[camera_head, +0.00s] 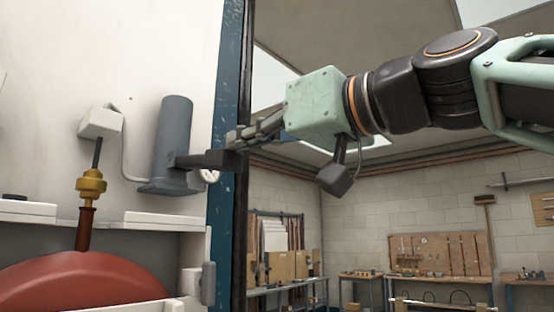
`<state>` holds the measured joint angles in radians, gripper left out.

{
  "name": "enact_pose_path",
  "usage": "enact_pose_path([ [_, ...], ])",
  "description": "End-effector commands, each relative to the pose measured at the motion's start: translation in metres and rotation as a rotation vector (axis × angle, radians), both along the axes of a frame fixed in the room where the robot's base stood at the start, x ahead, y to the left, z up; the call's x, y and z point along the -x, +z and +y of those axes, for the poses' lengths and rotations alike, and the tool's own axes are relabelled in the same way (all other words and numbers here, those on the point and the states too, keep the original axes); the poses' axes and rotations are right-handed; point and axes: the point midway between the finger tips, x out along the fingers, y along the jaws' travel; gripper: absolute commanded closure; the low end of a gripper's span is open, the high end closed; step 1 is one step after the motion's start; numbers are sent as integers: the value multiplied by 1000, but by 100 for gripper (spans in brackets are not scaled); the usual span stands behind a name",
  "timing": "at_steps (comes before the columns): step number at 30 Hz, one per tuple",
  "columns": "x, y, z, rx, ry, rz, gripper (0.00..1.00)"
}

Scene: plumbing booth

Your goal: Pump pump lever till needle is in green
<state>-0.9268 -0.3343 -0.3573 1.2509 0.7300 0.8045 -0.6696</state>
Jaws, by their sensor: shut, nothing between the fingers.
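The pump is a grey-blue upright cylinder (173,140) on the white wall at left. Its dark pump lever (205,160) sticks out to the right, roughly level, and ends in a black block. My gripper (235,138) is shut and empty. It reaches in from the right, with its fingertips just above the lever's outer end in the picture. I cannot tell whether they touch the lever. A small round white part (210,176) below the lever may be the gauge, mostly hidden. No needle or green zone can be made out.
A blue post (228,80) stands right behind the lever. A thin pipe links the pump to a white box (100,122) above a brass fitting (91,186) and a red tank (85,282). White ledges (160,218) lie below. The workshop with benches is far behind at right.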

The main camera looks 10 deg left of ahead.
Motion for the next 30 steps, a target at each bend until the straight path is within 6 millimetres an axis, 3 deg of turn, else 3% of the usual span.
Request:
enact_pose_path([
  [1, 3, 14, 0, -1, -1, -3, 100],
  [6, 24, 2, -42, -7, -3, -4, 100],
  [13, 43, 0, -78, -9, -3, -5, 100],
  [18, 48, -2, -89, -8, -2, -4, 100],
  [30, 49, -1, -90, -8, -2, -4, 100],
])
